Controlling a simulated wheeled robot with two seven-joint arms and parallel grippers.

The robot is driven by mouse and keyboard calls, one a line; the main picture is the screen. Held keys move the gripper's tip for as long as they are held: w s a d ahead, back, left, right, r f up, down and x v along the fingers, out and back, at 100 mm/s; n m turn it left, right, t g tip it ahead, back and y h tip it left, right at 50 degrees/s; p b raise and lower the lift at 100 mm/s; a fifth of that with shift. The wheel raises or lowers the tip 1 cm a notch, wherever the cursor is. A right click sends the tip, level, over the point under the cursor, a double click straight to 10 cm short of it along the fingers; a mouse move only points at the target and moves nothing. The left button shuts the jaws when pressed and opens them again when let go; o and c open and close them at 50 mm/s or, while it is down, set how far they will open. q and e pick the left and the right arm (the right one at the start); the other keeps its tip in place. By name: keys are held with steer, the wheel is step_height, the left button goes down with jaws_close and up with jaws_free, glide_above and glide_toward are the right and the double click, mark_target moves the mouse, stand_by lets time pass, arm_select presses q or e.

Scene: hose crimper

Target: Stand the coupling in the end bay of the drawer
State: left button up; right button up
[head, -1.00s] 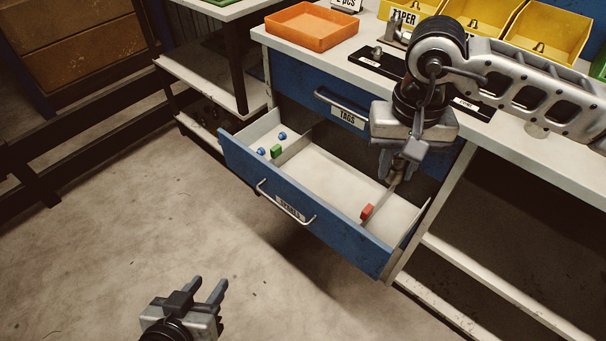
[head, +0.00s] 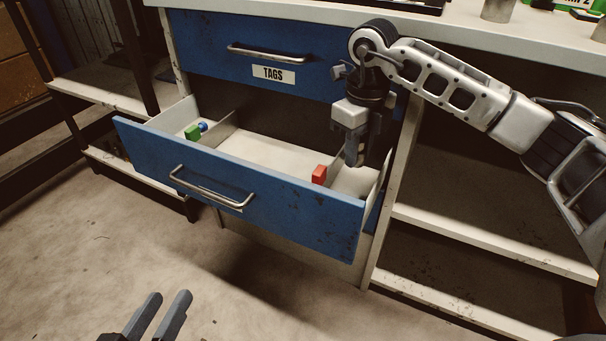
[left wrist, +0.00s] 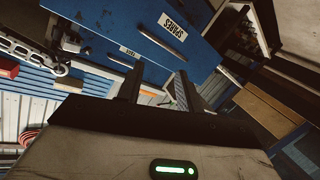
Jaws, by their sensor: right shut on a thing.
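The lower blue drawer (head: 240,190) is pulled open and has dividers across its inside. My right gripper (head: 357,145) points down over the right end bay (head: 372,188). It is shut on the coupling (head: 353,158), a small grey-brown piece mostly hidden by the fingers. I cannot tell whether the coupling touches the bay floor. My left gripper (head: 158,316) is open and empty, low in front of the drawer; its fingers also show in the left wrist view (left wrist: 157,88).
A red block (head: 318,174) sits at the divider left of the end bay. A green block (head: 193,132) and a blue piece (head: 203,126) are at the left bay. The shut TAGS drawer (head: 210,45) is above.

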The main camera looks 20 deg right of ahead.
step_height(320, 180, down, 6)
steer(key=shift+r+b, duration=0.25)
steer(key=shift+b, duration=0.7)
step_height(320, 180, down, 4)
steer(key=shift+r+b, duration=0.1)
steer(key=shift+b, duration=0.65)
steer(key=shift+f, duration=0.4)
arm_select(q)
steer(key=shift+d+r+n+t+h, duration=0.4)
steer(key=shift+r+n+t+h, duration=0.1)
steer(key=shift+r+n+h, duration=0.15)
arm_select(e)
steer(key=shift+r, duration=0.1)
steer(key=o, duration=1)
